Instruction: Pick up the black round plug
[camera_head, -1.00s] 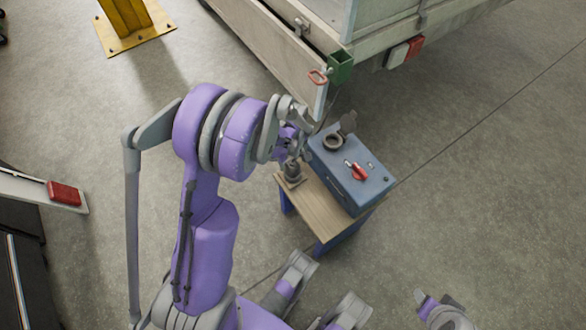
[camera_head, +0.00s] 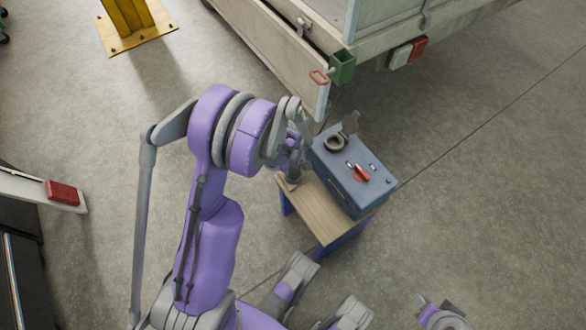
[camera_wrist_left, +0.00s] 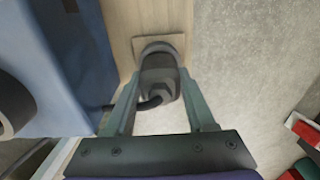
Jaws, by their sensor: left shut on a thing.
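The black round plug (camera_wrist_left: 160,82) is at the left edge of a small wooden table, beside a blue box. In the left wrist view it sits between the two fingers of my left gripper (camera_wrist_left: 163,98), with a dark cable curving from it. My left gripper is shut on the plug. In the head view the left gripper (camera_head: 294,165) is over the plug's place and mostly hides it. A square base plate shows under the plug in the wrist view. A part of my right arm's end (camera_head: 432,308) shows at the bottom right; its jaws cannot be made out.
The blue box (camera_head: 352,178) has a dark round socket with a raised lid (camera_head: 335,142) and a red switch (camera_head: 361,173). The wooden table top (camera_head: 325,212) is bare in front. The trailer frame (camera_head: 270,45) stands behind. The floor to the right is clear.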

